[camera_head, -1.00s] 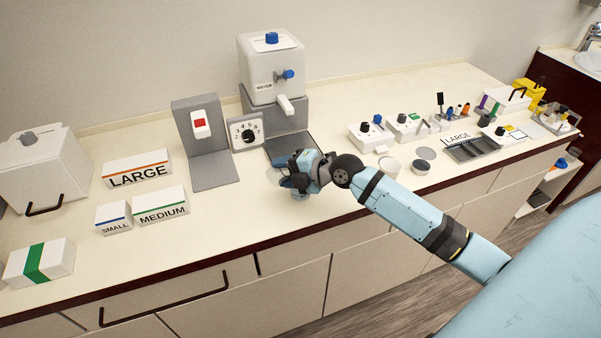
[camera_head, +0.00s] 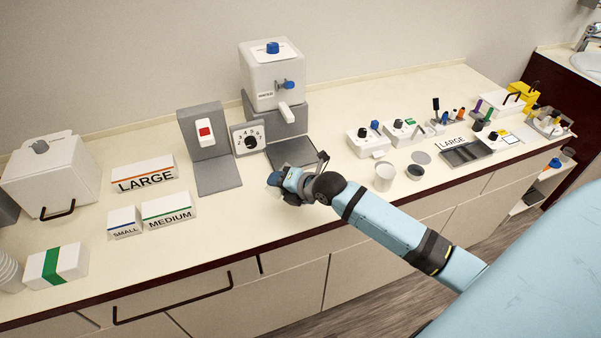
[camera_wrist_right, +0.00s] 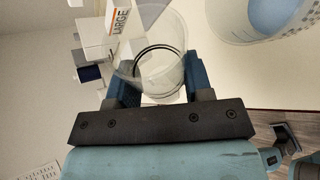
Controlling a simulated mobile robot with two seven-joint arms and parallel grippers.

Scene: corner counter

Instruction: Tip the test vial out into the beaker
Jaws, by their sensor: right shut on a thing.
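My right gripper (camera_head: 284,184) is over the front part of the counter, in front of the grey pad under the water dispenser. In the right wrist view it (camera_wrist_right: 155,88) is shut on a clear, round-walled vessel, which looks like the test vial (camera_wrist_right: 150,58). A dark ring shows in it, and I cannot make out any contents. A second clear vessel with a blue round area, possibly the beaker (camera_wrist_right: 275,18), is cut off at the upper right of that view, apart from the fingers. In the head view the gripper hides most of both vessels. My left gripper is not in view.
The water dispenser (camera_head: 272,80) and a numbered dial (camera_head: 248,140) stand behind the gripper. A white cup (camera_head: 384,178) and a dark round pot (camera_head: 415,173) stand to its right. LARGE (camera_head: 145,174) and MEDIUM (camera_head: 168,211) boxes stand left. The counter directly left of the gripper is clear.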

